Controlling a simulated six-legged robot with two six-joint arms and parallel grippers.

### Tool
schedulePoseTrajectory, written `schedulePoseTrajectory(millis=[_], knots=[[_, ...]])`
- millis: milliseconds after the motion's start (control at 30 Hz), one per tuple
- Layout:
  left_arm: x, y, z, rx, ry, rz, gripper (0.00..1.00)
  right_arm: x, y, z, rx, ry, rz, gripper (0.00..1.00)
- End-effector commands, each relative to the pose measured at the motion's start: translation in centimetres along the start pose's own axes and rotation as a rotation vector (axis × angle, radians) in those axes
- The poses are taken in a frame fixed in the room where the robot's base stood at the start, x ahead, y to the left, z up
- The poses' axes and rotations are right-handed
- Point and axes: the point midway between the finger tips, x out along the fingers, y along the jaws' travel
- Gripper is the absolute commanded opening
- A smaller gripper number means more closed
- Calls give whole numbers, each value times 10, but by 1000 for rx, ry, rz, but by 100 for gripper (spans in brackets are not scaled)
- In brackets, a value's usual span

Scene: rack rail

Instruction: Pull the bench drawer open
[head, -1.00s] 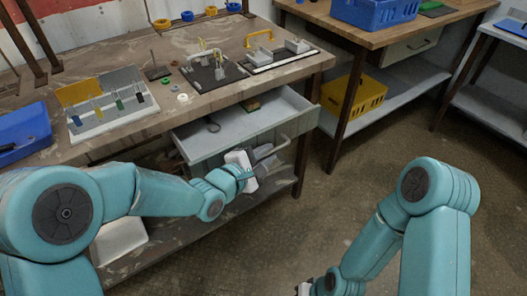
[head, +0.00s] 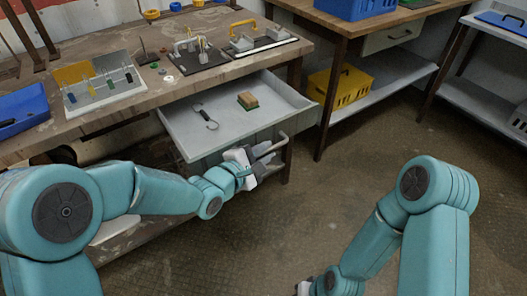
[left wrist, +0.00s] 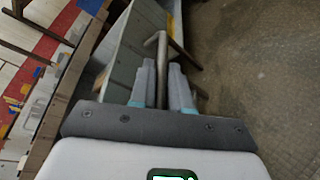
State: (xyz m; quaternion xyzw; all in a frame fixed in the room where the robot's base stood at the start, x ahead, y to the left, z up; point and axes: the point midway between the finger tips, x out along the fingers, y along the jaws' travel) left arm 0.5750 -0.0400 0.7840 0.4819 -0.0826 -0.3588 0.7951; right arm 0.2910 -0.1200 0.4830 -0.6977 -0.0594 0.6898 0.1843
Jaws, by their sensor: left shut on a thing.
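The bench drawer (head: 190,140) is a light grey tray pulled well out from under the wooden bench top. Its front carries a bar handle (head: 284,140). My left gripper (head: 268,163) is at the drawer front, shut on the handle. In the left wrist view the handle bar (left wrist: 162,70) runs between the two grey fingers (left wrist: 162,88), beside the drawer front (left wrist: 128,65). My right gripper (head: 304,288) is mostly cut off at the bottom edge.
The bench top (head: 130,105) holds a pegged board, a blue bin (head: 22,110) and fixtures with yellow and grey handles. A second bench (head: 345,25) with a yellow crate (head: 338,88) stands at the right. The floor (head: 330,180) before the drawer is clear.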

Motion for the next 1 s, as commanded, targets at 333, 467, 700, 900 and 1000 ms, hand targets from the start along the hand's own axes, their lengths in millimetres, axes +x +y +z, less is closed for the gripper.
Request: schedulePoseTrajectory(millis=[333,467,700,900,1000], knots=[[1,1,-5,-2,3,-4,0,0,0,0,0,0,0,29],[1,1,-5,-2,3,-4,23,0,0,0,0,0,0,29],[1,1,-4,-1,2,-3,23,0,0,0,0,0,0,29],[-15,3,-4,-1,2,-2,23,-2,-1,0,0,0,0,29],[-37,4,-4,-2,4,-1,23,-5,-2,0,0,0,0,29]])
